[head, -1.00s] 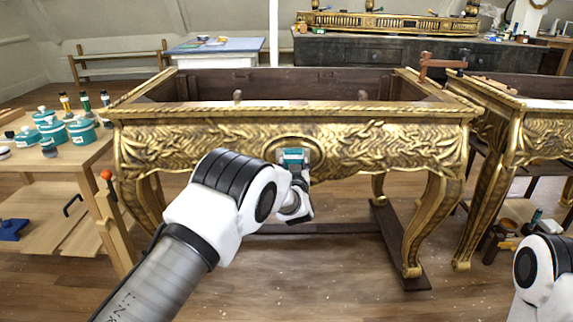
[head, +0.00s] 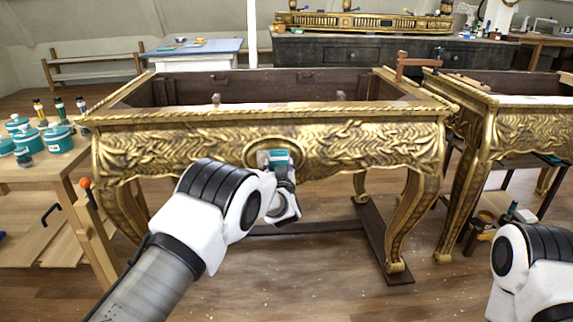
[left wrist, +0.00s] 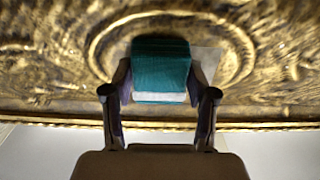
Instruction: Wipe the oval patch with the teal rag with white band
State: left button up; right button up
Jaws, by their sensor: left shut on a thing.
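The teal rag with white band (left wrist: 160,72) is a folded block between the fingers of my left gripper (left wrist: 160,92) in the left wrist view. It also shows in the head view (head: 279,156), at the gilt front of the console. My left gripper is shut on it. The oval patch (head: 252,151) is a ringed medallion at the middle of the console's front. The rag covers part of it, and I cannot tell whether it touches the surface. A pale area (left wrist: 206,58) shows beside the rag inside the oval. My right gripper is not in view.
The open-topped gilt console (head: 350,140) stands ahead on curved legs. A wooden bench (head: 50,165) with teal jars is at the left. A second gilt piece (head: 490,115) stands close at the right.

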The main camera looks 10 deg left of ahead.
aim_at(259, 158)
pick_arm(q)
jog(key=shift+s+a+r+p, duration=0.1)
jog(key=shift+s+a+p, duration=0.15)
jog(key=shift+a, duration=0.7)
jog(key=shift+s+a+f+p, duration=0.1)
jog(key=shift+s+a, duration=0.2)
jog(key=shift+a, duration=0.7)
jog(key=shift+s+a+r+p, duration=0.1)
jog(key=shift+s+a+p, duration=0.15)
jog(key=shift+a, duration=0.7)
jog(key=shift+r+p, duration=0.45)
jog(key=d, duration=0.2)
jog(key=w+d, duration=0.1)
jog(key=d, duration=0.1)
jog(key=shift+w+d+b, duration=0.1)
jog(key=shift+b, duration=0.3)
jog(key=d, duration=0.1)
jog(key=w+d, duration=0.1)
jog(key=d, duration=0.1)
jog(key=shift+d, duration=0.3)
jog(key=a, duration=0.2)
jog(key=shift+s+a+p, duration=0.4)
jog(key=shift+s+a+f, duration=0.1)
jog(key=shift+a, duration=0.25)
jog(key=shift+s+a+p, duration=0.25)
jog(key=shift+s+a, duration=0.05)
jog(key=shift+a, duration=0.75)
jog(key=shift+s+a+p, duration=0.2)
jog(key=shift+s+a, duration=0.05)
jog(key=shift+a, duration=0.8)
